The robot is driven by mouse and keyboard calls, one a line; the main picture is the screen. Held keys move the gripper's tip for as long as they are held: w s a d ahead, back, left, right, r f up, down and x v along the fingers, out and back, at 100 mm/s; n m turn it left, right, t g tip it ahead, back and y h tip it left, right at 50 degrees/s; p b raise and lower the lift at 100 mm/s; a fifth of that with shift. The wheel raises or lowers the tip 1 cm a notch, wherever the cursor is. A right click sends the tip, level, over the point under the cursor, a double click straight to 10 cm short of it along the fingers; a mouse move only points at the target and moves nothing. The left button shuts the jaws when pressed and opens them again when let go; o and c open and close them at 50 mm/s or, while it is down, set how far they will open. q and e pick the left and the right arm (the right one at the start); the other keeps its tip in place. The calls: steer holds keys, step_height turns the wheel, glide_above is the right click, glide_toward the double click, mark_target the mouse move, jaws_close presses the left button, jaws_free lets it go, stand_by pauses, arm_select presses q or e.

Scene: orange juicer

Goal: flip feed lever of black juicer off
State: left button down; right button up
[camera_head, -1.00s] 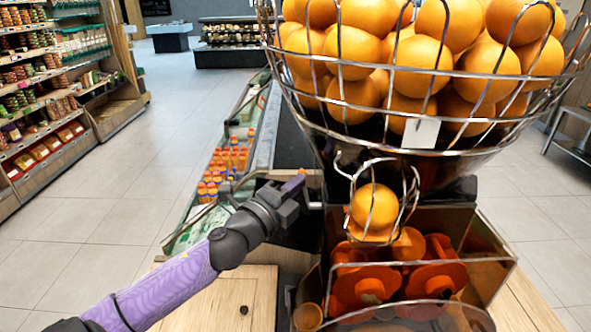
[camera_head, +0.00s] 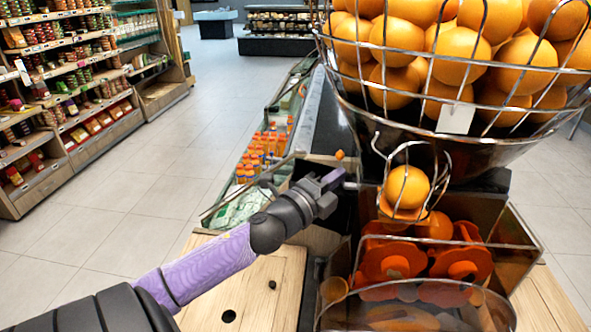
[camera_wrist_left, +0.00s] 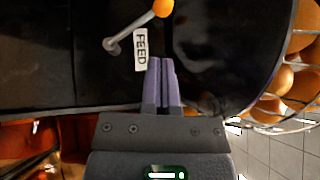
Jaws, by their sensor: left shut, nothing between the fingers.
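The black juicer (camera_head: 350,118) stands at the right in the head view, with a wire basket of oranges on top. Its feed lever is a thin metal rod (camera_wrist_left: 134,29) with an orange knob (camera_wrist_left: 163,8), slanting up to the right in the left wrist view. The knob (camera_head: 339,155) also shows in the head view, just above my left fingertips. A white FEED label (camera_wrist_left: 140,50) sits below the rod. My left gripper (camera_head: 336,179) is shut and empty, its tips (camera_wrist_left: 160,62) beside the label and apart from the knob in the wrist view. My right gripper is out of view.
The wire basket (camera_head: 455,98) overhangs to the right of my left gripper. An orange sits in the wire feed cage (camera_head: 408,187) nearby. A wooden counter (camera_head: 250,285) lies below my left arm. A cooler with bottles (camera_head: 262,150) is behind it.

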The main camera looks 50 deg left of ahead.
arm_select(q)
steer(key=s+f+b, duration=0.2)
steer(key=s, duration=0.8)
step_height(320, 180, down, 8)
steer(key=s+d+n+g+y, duration=0.15)
steer(key=n+g+y, duration=0.35)
steer(key=n, duration=0.6)
steer(key=s+d+f+n+g+h+b, duration=0.1)
steer(key=s+d+f+n+g+h, duration=0.2)
steer(key=s+d+f+g, duration=0.4)
steer(key=s+d+f+n+g+h, duration=0.35)
steer(key=d+f, duration=0.35)
steer(key=d, duration=0.3)
steer(key=s+a+f+g+b, duration=0.1)
steer(key=s+f+g+b, duration=0.15)
steer(key=f+b, duration=1.8)
steer(key=s+a+f, duration=0.1)
steer(key=s+f, duration=0.3)
steer(key=f, duration=0.5)
steer(key=s+a+f+m, duration=0.1)
steer(key=s+f, duration=0.4)
steer(key=f, duration=0.4)
steer(key=s+a+f+y, duration=0.1)
steer(key=s+f, duration=0.4)
steer(key=f, duration=0.5)
steer(key=shift+s+g, duration=0.15)
steer(key=shift+g, duration=0.25)
